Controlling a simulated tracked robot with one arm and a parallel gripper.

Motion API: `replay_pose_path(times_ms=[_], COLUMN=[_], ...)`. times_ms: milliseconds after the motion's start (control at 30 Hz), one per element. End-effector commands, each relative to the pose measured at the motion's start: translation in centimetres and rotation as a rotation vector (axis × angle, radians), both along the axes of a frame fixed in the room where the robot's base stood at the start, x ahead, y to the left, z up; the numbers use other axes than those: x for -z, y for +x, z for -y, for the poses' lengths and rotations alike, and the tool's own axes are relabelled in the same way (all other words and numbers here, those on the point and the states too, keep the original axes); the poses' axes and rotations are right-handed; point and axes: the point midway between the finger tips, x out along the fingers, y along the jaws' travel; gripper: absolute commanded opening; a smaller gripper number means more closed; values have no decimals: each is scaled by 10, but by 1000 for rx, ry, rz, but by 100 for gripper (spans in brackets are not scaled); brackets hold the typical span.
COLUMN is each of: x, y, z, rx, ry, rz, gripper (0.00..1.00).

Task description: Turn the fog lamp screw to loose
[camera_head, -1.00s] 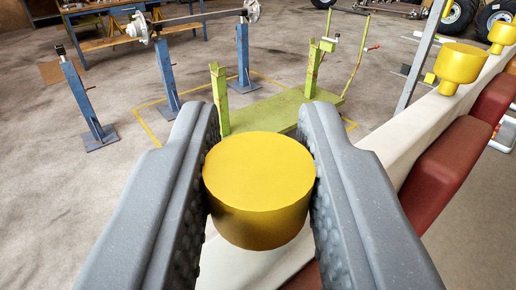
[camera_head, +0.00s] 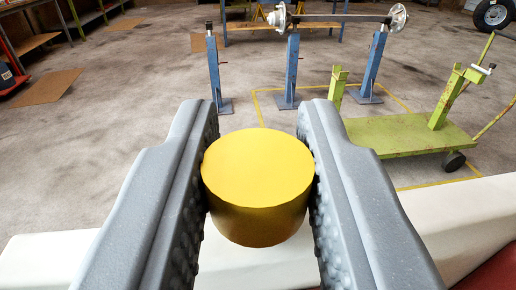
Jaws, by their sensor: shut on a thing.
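A yellow round knob, the fog lamp screw (camera_head: 258,180), sits in the middle of the camera view. My gripper (camera_head: 258,165) is shut on it, with one grey ribbed finger against its left side and one against its right side. The flat top of the screw faces me. Its lower part and what it sits on are hidden below it and behind the fingers. A white beam (camera_head: 60,262) runs across behind and below the screw.
A red padded part (camera_head: 495,275) shows at the bottom right. Beyond are a green wheeled cart (camera_head: 410,137), blue stands (camera_head: 292,70) bearing an axle (camera_head: 345,18), and open concrete floor (camera_head: 110,130).

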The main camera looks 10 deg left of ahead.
Motion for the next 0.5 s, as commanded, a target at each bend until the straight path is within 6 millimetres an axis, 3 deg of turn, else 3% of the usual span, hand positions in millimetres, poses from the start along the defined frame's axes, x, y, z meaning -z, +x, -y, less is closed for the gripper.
replay_pose_path(times_ms=[500], x=[-3], y=[0], z=[2], rx=[-305], ry=[-4], rz=[3], gripper=[2])
